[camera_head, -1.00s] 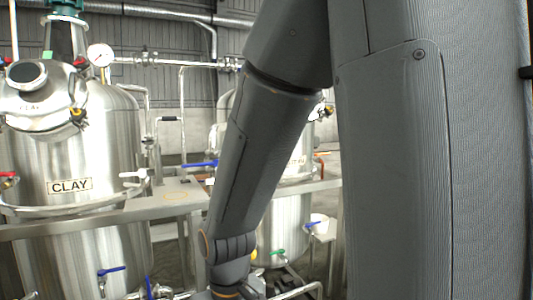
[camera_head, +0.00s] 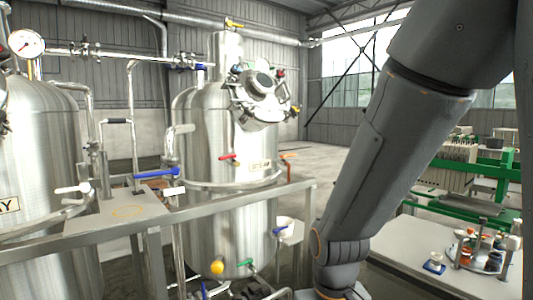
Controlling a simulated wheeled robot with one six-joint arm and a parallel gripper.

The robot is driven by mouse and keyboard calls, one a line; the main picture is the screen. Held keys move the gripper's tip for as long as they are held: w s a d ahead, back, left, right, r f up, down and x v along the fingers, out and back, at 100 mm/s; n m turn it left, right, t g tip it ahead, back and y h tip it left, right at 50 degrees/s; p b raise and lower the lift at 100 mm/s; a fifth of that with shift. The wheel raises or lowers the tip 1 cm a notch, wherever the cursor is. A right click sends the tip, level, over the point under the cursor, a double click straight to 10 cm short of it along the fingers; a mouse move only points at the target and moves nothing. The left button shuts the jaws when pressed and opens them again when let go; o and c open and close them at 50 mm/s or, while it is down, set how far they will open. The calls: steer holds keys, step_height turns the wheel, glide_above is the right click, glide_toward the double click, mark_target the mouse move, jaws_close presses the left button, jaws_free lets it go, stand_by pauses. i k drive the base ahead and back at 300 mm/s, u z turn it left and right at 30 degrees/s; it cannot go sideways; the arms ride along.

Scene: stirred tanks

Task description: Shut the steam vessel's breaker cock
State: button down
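A steel vessel (camera_head: 205,125) stands in the middle, with a nameplate (camera_head: 260,165) too small to read surely. It has a yellow-handled cock (camera_head: 235,24) on its tall top neck and a red-handled one (camera_head: 228,157) on its front. Low on it are a yellow knob (camera_head: 217,267) and a green handle (camera_head: 246,264). I cannot tell which of these is the breaker cock. My grey arm crosses the right side, and its lower end leaves the bottom edge. My gripper is out of view.
A grey rail (camera_head: 110,234) runs before the vessels. A blue handle (camera_head: 160,172) and white handle (camera_head: 72,189) stand near another vessel (camera_head: 38,150) at left. A table (camera_head: 400,243) with small items and a green-framed machine (camera_head: 465,203) are at right.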

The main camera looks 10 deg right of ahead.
mark_target(226, 157)
steer(key=z, duration=0.05)
steer(key=i, duration=0.85)
